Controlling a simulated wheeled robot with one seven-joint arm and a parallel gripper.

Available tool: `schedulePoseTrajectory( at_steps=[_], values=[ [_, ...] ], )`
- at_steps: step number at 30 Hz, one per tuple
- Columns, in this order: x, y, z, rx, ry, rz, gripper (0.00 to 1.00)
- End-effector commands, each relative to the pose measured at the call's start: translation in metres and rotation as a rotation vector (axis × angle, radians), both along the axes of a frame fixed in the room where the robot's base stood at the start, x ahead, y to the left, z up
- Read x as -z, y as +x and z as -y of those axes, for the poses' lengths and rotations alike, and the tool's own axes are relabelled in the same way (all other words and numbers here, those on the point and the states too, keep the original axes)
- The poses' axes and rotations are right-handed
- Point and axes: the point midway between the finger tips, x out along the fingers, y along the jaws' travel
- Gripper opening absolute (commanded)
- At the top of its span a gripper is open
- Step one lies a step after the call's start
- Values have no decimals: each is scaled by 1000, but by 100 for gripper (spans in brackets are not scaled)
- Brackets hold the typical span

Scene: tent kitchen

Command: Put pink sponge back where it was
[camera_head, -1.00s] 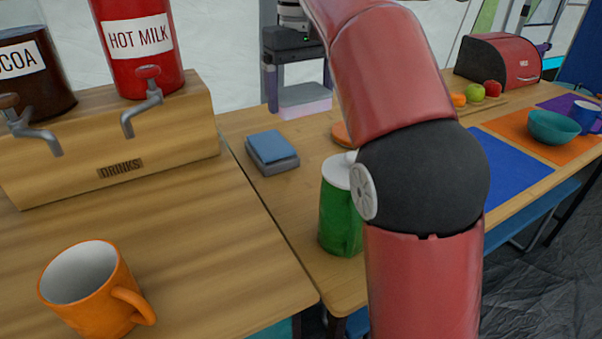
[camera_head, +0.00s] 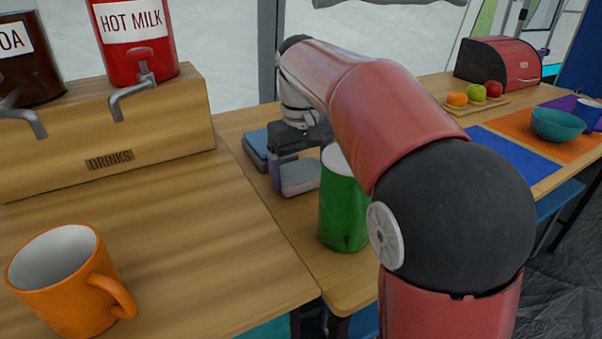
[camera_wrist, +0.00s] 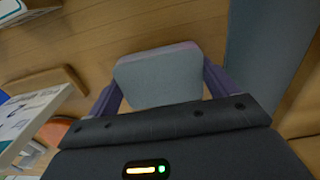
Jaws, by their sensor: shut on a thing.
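The pink sponge (camera_head: 300,178) shows its grey upper face, with a thin pinkish edge. My gripper (camera_head: 296,172) is shut on it, one purple finger on each side. In the wrist view the sponge (camera_wrist: 160,76) sits between both fingers of my gripper (camera_wrist: 160,88). It is low over the wooden table, left of the green jar. I cannot tell whether it touches the table. A blue sponge (camera_head: 256,146) is just behind and left of my gripper, partly hidden by it.
The green jar (camera_head: 341,210) stands close to the right of the held sponge. A drinks stand (camera_head: 165,130) and an orange mug (camera_head: 66,285) are on the left table. A fruit board (camera_head: 478,105) and teal bowl (camera_head: 555,125) are farther right. Bare table lies in front of the sponge.

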Motion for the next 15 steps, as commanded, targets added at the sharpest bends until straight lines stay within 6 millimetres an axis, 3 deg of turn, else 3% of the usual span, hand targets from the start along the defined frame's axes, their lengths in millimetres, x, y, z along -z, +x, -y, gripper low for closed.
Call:
schedulePoseTrajectory(
  at_steps=[11,12,15],
  values=[
    [7,0,0,1,0,0,64],
    [6,0,0,1,0,1,89],
    [6,0,0,1,0,1,100]
  ],
)
